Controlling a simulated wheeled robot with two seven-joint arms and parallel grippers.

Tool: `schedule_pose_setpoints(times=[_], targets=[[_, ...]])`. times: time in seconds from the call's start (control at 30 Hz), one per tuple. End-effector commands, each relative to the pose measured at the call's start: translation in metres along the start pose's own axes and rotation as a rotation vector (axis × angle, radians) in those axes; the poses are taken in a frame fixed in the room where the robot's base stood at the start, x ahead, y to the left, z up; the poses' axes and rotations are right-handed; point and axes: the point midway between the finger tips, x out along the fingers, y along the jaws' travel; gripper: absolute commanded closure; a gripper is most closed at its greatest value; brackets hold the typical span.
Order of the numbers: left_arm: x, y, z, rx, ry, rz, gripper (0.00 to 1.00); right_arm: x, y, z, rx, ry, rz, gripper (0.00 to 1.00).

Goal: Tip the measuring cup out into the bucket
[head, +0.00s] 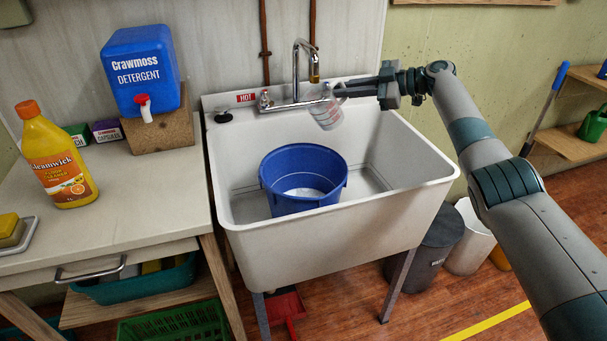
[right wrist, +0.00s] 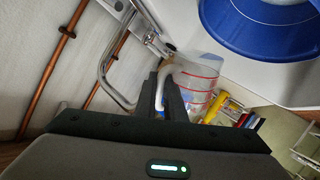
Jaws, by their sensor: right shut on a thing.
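The measuring cup (head: 327,114) is clear with red lines; it hangs tilted in the air above the back of the sink, behind and above the bucket. It also shows in the right wrist view (right wrist: 203,80). My right gripper (head: 346,90) is shut on its handle (right wrist: 166,84). I cannot tell what is in the cup. The blue bucket (head: 290,203) stands upright in the sink, open at the top, with a pale patch at its bottom. In the right wrist view, the bucket (right wrist: 262,38) is apart from the cup. My left gripper is out of view.
The white sink (head: 330,240) surrounds the bucket. A chrome faucet (head: 297,70) rises just left of the cup, close to my right gripper. A counter (head: 130,200) on the left holds a blue detergent container (head: 140,75) and an orange cleaner bottle (head: 57,165). The sink's right side is empty.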

Motion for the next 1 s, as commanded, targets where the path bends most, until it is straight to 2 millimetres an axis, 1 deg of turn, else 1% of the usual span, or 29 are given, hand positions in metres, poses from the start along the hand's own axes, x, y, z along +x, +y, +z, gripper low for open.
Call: schedule_pose_setpoints(times=[0.03,0.7,0.83,1.0], targets=[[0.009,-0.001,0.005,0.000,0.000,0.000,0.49,0.002,-0.003,0.006,0.022,0.014,0.000,1.00],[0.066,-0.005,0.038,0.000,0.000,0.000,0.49,0.006,-0.008,0.025,0.260,0.172,-0.005,1.00],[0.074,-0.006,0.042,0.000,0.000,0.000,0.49,0.006,-0.009,0.027,0.294,0.194,-0.006,1.00],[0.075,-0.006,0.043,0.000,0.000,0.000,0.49,0.006,-0.008,0.026,0.310,0.204,-0.007,1.00]])
